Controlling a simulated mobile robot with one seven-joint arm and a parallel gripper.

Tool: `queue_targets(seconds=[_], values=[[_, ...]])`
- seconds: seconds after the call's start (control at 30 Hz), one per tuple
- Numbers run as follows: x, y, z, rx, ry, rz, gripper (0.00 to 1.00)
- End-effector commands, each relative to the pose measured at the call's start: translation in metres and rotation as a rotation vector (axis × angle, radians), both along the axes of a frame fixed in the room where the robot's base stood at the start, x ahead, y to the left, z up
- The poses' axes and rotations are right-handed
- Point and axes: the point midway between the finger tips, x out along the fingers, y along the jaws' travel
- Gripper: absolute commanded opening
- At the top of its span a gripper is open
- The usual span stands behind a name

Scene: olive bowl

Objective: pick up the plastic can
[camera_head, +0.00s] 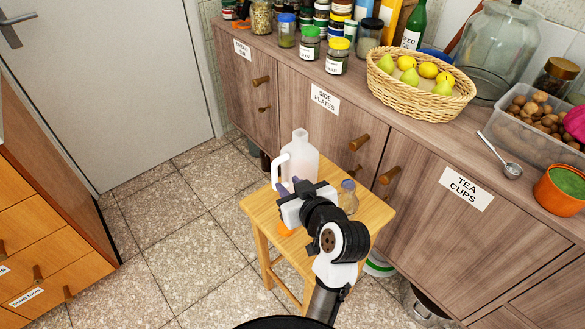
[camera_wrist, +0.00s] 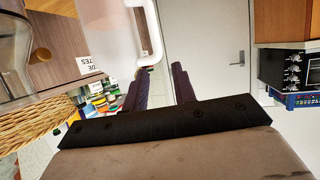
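The plastic can (camera_head: 302,161) is a translucent white jug with a narrow neck and a white side handle. It stands upright on a small wooden stool (camera_head: 262,208). In the wrist view, part of the can (camera_wrist: 108,30) fills the top, with its handle (camera_wrist: 157,40) just beyond the fingertips. My gripper (camera_head: 290,187) is in front of the can, low and near its handle side. In the wrist view, my gripper (camera_wrist: 159,70) has its two dark fingers apart with nothing clearly between them. Whether a finger touches the handle cannot be told. My wrist hides the can's lower part.
A glass jar (camera_head: 347,197) stands on the stool right of my gripper. An orange item (camera_head: 287,231) is partly hidden below it. A wooden cabinet (camera_head: 415,185) with protruding knobs stands close behind. A fruit basket (camera_head: 420,95) and jars are on top. Floor at left is clear.

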Motion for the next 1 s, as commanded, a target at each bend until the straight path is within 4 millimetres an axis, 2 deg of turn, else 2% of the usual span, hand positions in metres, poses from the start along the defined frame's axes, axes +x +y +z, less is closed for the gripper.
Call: queue_targets(seconds=[0.17, 0.5, 0.77, 1.0], values=[[0.0, -0.003, -0.011, 0.003, 0.023, 0.001, 0.27], [0.054, 0.019, -0.031, 0.002, 0.024, 0.001, 0.27], [0.072, 0.026, -0.039, 0.001, 0.021, -0.001, 0.27], [0.103, 0.036, -0.05, 0.001, 0.022, -0.001, 0.27]])
